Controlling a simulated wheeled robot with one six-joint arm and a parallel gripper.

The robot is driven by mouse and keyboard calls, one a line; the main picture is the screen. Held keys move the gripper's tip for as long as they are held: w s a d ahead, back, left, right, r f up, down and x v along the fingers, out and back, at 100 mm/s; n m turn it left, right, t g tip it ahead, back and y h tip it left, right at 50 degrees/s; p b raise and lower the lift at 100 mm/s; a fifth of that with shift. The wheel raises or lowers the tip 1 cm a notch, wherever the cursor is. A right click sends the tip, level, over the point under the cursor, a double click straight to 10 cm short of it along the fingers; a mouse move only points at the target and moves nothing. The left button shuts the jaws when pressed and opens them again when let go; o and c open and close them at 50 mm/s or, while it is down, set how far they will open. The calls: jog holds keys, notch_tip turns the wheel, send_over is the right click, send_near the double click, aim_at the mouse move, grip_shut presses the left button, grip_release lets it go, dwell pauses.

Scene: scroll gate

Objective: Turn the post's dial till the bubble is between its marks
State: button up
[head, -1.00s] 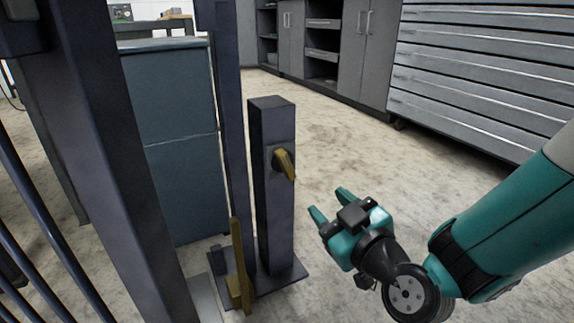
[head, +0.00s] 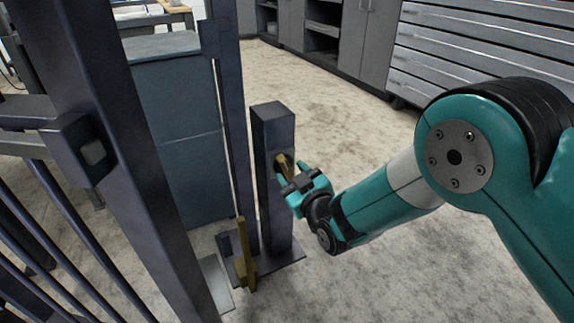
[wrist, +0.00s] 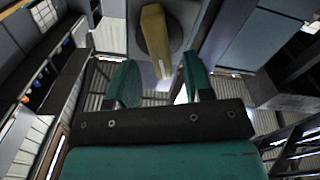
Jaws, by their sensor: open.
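The dark post (head: 273,200) stands upright on a flat base plate. Its dial, with a brass-coloured handle (head: 285,165), is on the post's upper right face; in the head view my gripper partly hides it. In the wrist view the brass handle (wrist: 155,40) shows in front of a dark round disc, pointing down between my fingers. My gripper (head: 285,176) is open at the dial. In the wrist view its two teal fingers (wrist: 156,84) stand on either side of the handle's lower end, with gaps showing. I see no bubble or marks in either view.
A dark gate frame with bars (head: 125,165) stands at the left. A brass-coloured upright piece (head: 244,255) rises at the post's foot. A blue-grey cabinet (head: 178,140) is behind. Open floor (head: 350,110) lies to the right of the post.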

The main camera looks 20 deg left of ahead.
jog(key=shift+b+x, duration=0.45)
jog(key=shift+x, duration=1)
jog(key=shift+c, duration=0.5)
grip_shut()
jog(key=shift+r+m+p, duration=0.15)
jog(key=shift+m+p, duration=0.25)
jog(key=shift+p, duration=0.2)
jog(key=shift+m, duration=0.6)
jog(key=shift+o, duration=0.5)
grip_release()
jog(key=shift+d, duration=0.1)
